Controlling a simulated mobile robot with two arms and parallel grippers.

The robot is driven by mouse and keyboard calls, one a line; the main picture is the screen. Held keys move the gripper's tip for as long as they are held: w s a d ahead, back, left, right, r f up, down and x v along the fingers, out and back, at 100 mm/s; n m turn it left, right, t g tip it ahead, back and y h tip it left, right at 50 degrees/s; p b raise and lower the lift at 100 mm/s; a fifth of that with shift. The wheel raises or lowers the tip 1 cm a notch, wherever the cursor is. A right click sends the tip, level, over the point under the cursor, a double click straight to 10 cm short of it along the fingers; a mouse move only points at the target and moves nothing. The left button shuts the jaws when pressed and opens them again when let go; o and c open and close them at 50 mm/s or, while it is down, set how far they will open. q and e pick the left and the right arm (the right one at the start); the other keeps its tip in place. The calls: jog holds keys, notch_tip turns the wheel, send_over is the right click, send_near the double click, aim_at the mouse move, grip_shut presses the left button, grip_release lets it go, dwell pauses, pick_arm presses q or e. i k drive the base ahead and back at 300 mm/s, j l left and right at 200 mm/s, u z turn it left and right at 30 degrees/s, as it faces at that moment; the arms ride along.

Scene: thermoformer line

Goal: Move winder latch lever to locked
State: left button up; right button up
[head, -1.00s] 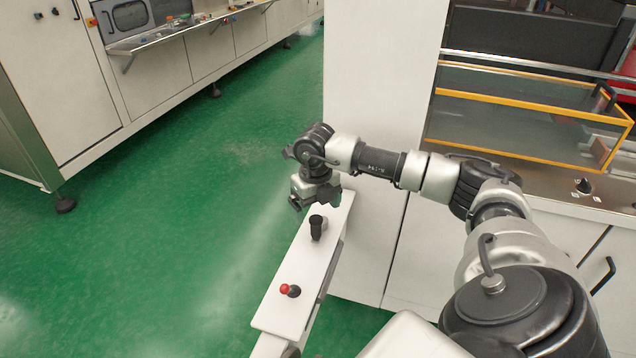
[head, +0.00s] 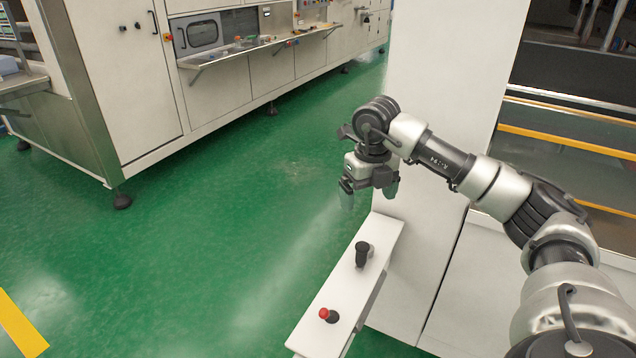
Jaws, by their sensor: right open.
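A narrow white panel (head: 342,300) stands out from the white machine. It carries a black lever (head: 363,254) with an upright handle and, nearer to me, a red-topped knob (head: 328,315) on a dark base. No label shows which of them is the winder latch lever, and I cannot read a locked mark. My right gripper (head: 368,192) is open and empty, pointing down above the far end of the panel, apart from the black lever. My left gripper is not in view.
A tall white machine column (head: 450,120) stands behind my right arm. Yellow-edged guarding (head: 570,140) is at the right. A long white cabinet line (head: 120,90) runs along the left. Green floor (head: 220,230) between is clear.

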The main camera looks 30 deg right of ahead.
aim_at(324, 312)
jog(key=k, duration=1)
